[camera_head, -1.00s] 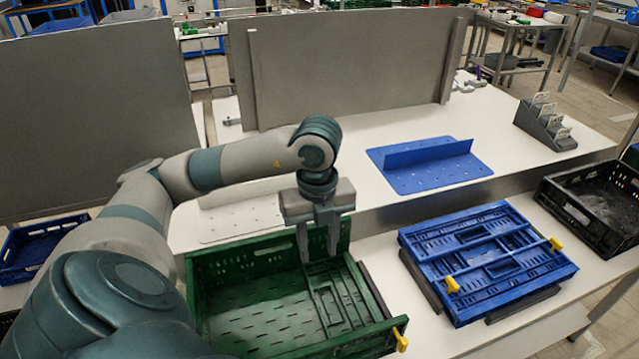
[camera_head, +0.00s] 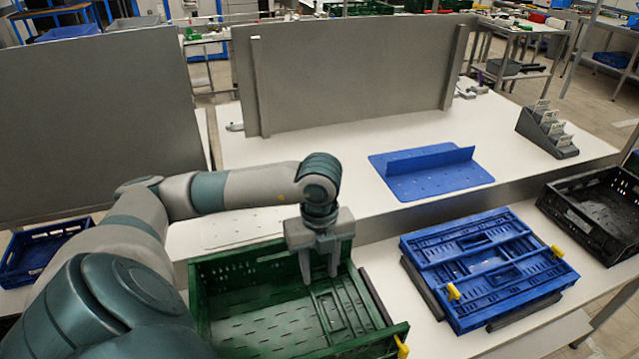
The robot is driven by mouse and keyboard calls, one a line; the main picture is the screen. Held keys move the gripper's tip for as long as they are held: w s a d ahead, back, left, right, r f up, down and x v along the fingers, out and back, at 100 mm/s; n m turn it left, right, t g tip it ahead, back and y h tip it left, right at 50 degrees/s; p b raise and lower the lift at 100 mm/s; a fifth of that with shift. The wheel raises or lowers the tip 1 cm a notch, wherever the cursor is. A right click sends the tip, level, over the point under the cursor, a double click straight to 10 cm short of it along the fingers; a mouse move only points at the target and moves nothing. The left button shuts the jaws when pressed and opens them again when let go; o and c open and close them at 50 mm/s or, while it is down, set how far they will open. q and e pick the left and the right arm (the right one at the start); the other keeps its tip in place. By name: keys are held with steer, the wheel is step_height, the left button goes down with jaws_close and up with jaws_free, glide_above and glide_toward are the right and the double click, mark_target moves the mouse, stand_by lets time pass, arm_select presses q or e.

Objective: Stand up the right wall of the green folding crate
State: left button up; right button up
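The green folding crate (camera_head: 196,290) stands at the front of the near table. Its back wall (camera_head: 235,272) is upright. Its right wall (camera_head: 338,308) lies folded down over the crate floor, along the right side. A yellow latch (camera_head: 402,347) shows at the front right corner. My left gripper (camera_head: 320,278) points down inside the crate near the back wall, over the inner edge of the folded right wall. Its fingers are apart with nothing visible between them. I cannot tell whether the tips touch the wall. My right gripper is not in view.
A folded blue crate (camera_head: 488,262) with yellow latches lies to the right on dark rails. A black crate (camera_head: 600,210) is at far right. A blue bracket (camera_head: 430,172) lies on the white table behind. A blue crate (camera_head: 40,250) is at far left.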

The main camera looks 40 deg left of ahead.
mark_target(319, 305)
arm_select(q)
step_height(319, 305, down, 12)
steer(key=shift+f+p, duration=0.1)
steer(key=shift+p, duration=1.15)
steer(key=shift+c, duration=0.6)
jaws_close()
